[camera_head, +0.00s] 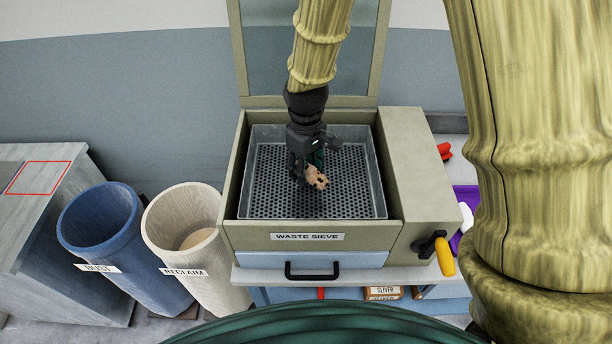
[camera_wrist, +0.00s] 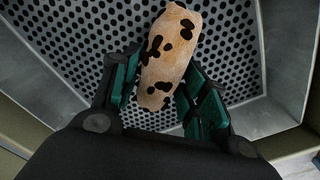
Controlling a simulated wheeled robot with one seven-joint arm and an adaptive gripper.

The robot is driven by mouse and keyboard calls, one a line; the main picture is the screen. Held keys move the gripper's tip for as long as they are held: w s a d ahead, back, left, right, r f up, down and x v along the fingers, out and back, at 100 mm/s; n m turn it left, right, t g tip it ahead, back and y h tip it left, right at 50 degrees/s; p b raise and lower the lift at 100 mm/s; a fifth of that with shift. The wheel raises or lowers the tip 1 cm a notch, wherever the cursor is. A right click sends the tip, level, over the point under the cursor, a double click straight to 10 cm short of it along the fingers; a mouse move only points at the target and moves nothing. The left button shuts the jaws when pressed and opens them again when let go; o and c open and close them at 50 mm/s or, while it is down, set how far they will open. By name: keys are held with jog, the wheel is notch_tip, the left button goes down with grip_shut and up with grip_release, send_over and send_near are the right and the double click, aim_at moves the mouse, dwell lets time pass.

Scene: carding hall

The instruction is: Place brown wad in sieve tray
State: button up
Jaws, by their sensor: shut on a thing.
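The brown wad (camera_head: 316,179) is a tan lump with dark patches. In the wrist view the wad (camera_wrist: 168,55) is long and rounded, held between green finger pads. My gripper (camera_head: 308,172) is shut on it, over the sieve tray (camera_head: 260,208). The sieve tray is a grey metal tray with a perforated floor, set in the box marked WASTE SIEVE. The tray's perforated floor (camera_wrist: 80,40) fills the wrist view behind the wad. The wad is inside the tray's outline; I cannot tell whether it touches the floor.
The sieve's raised lid (camera_head: 310,60) stands behind the tray. A crank with a yellow handle (camera_head: 444,257) sits at its right front. A blue DUST bin (camera_head: 100,225) and a cream RECLAIM bin (camera_head: 185,225) stand to the left. A purple tray (camera_head: 466,200) lies at the right.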

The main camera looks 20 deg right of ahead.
jog(key=shift+s+f+p, duration=0.55)
jog(key=shift+s+f, duration=0.05)
jog(key=shift+s, duration=0.25)
jog(key=shift+f, duration=0.35)
jog(key=shift+w+f, duration=0.3)
jog(key=shift+f, duration=0.2)
jog(key=shift+w+f, duration=0.25)
jog(key=shift+f, duration=0.2)
jog(key=shift+s+r, duration=0.25)
jog(key=shift+s, duration=0.1)
jog(key=shift+w+f, duration=0.1)
jog(key=shift+f, duration=0.1)
jog(key=o, duration=1)
jog(key=shift+w, duration=0.1)
jog(key=shift+o, duration=0.2)
jog(key=shift+r, duration=0.15)
